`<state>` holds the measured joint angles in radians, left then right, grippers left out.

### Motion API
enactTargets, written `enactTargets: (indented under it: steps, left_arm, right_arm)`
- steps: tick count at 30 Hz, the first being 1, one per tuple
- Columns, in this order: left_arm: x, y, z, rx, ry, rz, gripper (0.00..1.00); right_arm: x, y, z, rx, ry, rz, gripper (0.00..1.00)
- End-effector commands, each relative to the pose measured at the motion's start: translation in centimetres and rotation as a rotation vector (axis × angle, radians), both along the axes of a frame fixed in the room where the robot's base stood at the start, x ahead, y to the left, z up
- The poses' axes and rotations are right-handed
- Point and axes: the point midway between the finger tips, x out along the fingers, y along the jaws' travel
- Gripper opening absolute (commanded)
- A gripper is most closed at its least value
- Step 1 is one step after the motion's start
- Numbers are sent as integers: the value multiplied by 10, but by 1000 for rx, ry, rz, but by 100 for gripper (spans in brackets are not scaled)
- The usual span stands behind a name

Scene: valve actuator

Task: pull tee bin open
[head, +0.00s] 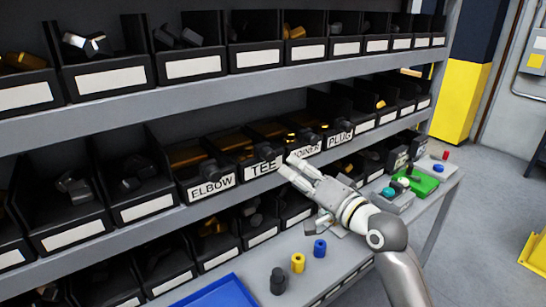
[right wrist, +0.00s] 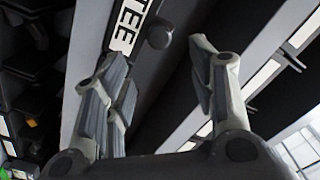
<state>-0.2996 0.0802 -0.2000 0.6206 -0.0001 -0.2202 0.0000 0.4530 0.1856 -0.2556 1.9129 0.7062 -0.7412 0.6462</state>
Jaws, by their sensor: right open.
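The tee bin (head: 264,168) is a black bin with a white TEE label on its front, on the middle shelf between the ELBOW bin and the JOINER bin. Its front looks roughly in line with its neighbours. My right gripper (head: 293,167) is in front of the bin row, just right of the TEE label. In the right wrist view, the TEE label (right wrist: 128,28) and a dark round knob (right wrist: 160,36) lie beyond my open fingers. The knob appears between the fingertips but apart from them. My left gripper is not in view.
The ELBOW bin (head: 211,187) is at left, and the PLUG bin (head: 340,138) at right. Below, a ledge holds a blue tray (head: 208,294), a yellow cylinder (head: 298,263), a blue cylinder (head: 320,248) and a green tray (head: 420,183). Open floor (head: 490,215) lies to the right.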

Motion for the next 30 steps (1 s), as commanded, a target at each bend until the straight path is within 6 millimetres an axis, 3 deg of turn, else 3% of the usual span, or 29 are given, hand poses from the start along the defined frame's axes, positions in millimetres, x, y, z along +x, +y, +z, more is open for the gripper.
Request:
enactTargets:
  steps: [18,30]
  left_arm:
    - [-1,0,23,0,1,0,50]
    - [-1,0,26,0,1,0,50]
  right_arm:
    - [67,50,0,-2,3,0,52]
    - [81,59,-1,-3,1,-3,52]
